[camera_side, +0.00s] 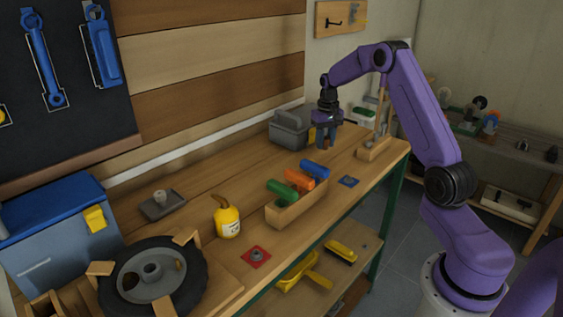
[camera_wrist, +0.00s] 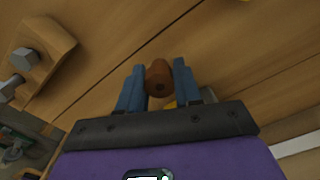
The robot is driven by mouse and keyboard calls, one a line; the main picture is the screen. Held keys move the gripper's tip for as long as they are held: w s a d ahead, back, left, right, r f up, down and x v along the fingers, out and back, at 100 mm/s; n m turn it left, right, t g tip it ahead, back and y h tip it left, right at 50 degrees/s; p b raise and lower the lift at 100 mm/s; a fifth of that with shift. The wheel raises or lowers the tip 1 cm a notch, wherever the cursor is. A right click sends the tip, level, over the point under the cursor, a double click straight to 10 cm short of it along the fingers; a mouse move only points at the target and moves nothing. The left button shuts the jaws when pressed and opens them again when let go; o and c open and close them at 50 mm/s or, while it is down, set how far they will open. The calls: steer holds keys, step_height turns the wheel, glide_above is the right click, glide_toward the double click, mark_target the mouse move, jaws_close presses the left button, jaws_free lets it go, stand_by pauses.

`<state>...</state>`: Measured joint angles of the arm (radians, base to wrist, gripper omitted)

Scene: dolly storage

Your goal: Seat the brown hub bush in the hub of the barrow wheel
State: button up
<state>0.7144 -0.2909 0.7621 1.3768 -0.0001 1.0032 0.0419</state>
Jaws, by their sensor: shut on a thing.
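The brown hub bush (camera_wrist: 158,76) is held between the blue fingers of my gripper (camera_wrist: 158,88) in the wrist view, with a dark hole in its near end. The barrow wheel (camera_side: 192,291) lies flat at the near left end of the bench, with a black tyre and grey disc. Its hub (camera_side: 151,270) is a raised grey ring facing up, far from my gripper.
Between gripper and wheel stand a wooden box (camera_side: 292,213) of green, orange and blue handles and a yellow bottle (camera_side: 228,222). A red pad (camera_side: 265,263), blue pad (camera_side: 348,181), grey block (camera_side: 158,208), grey caddy (camera_side: 288,130) and wooden stand (camera_side: 372,152) are also on the bench.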

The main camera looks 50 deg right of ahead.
steer(key=w+a+r+n, duration=0.1)
steer(key=w+a, duration=0.1)
steer(key=a, duration=0.3)
steer(key=w+a+r+n, duration=0.1)
steer(key=w+a, duration=0.1)
steer(key=a, duration=0.4)
steer(key=w+a+n, duration=0.1)
steer(key=w+a, duration=0.1)
steer(key=a, duration=0.4)
steer(key=shift+w+r, duration=0.25)
steer(key=shift+r, duration=0.15)
steer(key=a+r+n, duration=0.3)
steer(key=a, duration=1.4)
steer(key=s+a+r+n, duration=0.1)
steer(key=s+a, duration=0.3)
steer(key=a, duration=0.6)
steer(key=s+a+r+n, duration=0.2)
steer(key=s+a+n, duration=0.1)
steer(key=a, duration=0.7)
steer(key=s+a+r+n, duration=0.2)
steer(key=s+a, duration=0.3)
steer(key=a, duration=0.6)
steer(key=shift+s+a, duration=0.1)
steer(key=shift+f, duration=2.9)
steer(key=shift+f, duration=0.25)
steer(key=shift+f, duration=0.85)
